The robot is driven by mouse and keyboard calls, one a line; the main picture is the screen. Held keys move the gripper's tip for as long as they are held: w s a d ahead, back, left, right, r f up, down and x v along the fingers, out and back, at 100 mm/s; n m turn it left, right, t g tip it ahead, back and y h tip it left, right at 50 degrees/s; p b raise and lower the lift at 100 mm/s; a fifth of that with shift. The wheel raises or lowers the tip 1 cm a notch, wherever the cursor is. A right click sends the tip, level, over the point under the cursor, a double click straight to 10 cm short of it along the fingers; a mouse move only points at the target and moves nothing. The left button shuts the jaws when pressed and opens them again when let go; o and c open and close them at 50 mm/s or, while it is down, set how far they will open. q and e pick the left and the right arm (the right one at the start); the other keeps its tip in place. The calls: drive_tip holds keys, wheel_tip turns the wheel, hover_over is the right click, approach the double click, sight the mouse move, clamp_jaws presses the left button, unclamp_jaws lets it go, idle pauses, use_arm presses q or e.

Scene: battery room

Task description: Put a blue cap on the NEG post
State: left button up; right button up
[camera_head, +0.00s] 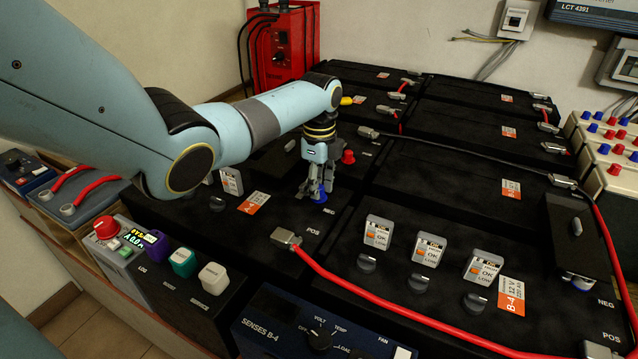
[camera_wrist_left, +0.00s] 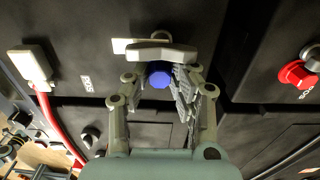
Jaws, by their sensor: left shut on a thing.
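My left gripper (camera_head: 317,192) points down at the NEG corner of a black battery. Its fingers are shut on a small blue cap (camera_head: 319,197), which shows low between them just above the NEG label (camera_head: 329,211). In the left wrist view the blue cap (camera_wrist_left: 160,78) sits between the fingers, close to a pale metal piece (camera_wrist_left: 165,52). The NEG post itself is hidden by the fingers and cap, so I cannot tell whether the cap touches it. My right gripper is not in view.
A red cap (camera_head: 348,157) stands just behind my gripper. A terminal with a red cable (camera_head: 287,239) is at the nearby POS post. A pale tray (camera_head: 590,178) with several red and blue caps is at the right. A black cable (camera_head: 450,149) crosses behind.

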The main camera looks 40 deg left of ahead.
use_arm(q)
drive_tip(key=shift+f, duration=0.25)
idle(0.8)
drive_tip(key=o, duration=1.2)
drive_tip(key=shift+c, duration=0.2)
wheel_tip(320, 180, up, 8)
drive_tip(key=p, duration=0.8)
